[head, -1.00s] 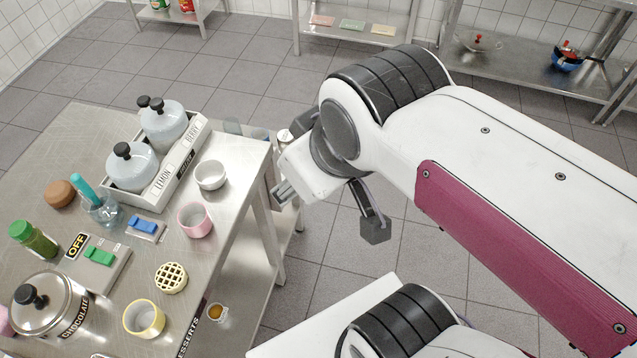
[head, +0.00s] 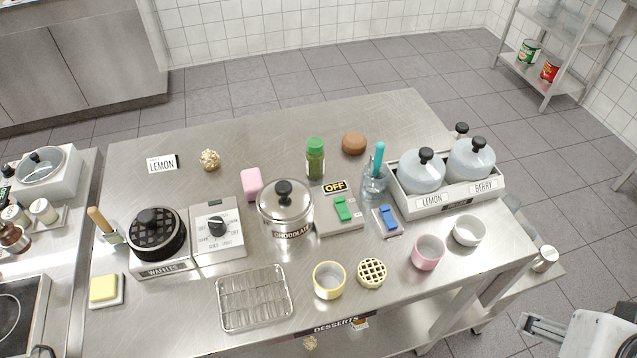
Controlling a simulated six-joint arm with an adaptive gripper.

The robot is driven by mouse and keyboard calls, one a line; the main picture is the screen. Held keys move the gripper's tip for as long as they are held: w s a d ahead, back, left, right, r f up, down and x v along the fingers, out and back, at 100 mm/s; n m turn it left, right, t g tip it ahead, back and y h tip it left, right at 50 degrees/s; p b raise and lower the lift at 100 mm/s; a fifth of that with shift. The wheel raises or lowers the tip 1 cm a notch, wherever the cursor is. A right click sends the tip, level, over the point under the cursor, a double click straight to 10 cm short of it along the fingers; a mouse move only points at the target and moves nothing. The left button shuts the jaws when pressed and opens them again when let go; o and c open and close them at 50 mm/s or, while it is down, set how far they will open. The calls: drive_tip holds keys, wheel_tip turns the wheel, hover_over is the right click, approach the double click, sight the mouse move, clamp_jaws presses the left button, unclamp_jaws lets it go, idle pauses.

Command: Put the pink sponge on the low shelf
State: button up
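A pink block (head: 251,184), which looks like the pink sponge, lies on the steel table left of the chocolate pot, with nothing holding it. A low shelf (head: 440,313) shows under the table's front right edge, partly hidden by the tabletop. My gripper (head: 527,331) is at the lower right corner, right of the table and far from the pink block. Only part of it is in view, and its finger opening is unclear. I see nothing held in it.
The chocolate pot (head: 285,212), green-capped jar (head: 315,160) and waffle maker (head: 160,240) stand around the pink block. A rack with cans (head: 549,70) stands at the back right. The table's back edge is fairly clear.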

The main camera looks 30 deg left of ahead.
drive_tip(key=shift+w, duration=0.1)
drive_tip(key=w+a+r+n+y, duration=0.1)
drive_tip(key=w+a+r+n, duration=0.2)
drive_tip(key=w+a, duration=0.75)
drive_tip(key=n+g+y, duration=0.1)
drive_tip(key=n+y, duration=0.2)
drive_tip(key=n, duration=0.3)
hover_over(253, 185)
drive_tip(key=s+d, duration=0.1)
wheel_tip(253, 185, down, 14)
drive_tip(key=shift+s+a+r, duration=0.1)
drive_tip(key=shift+s, duration=0.25)
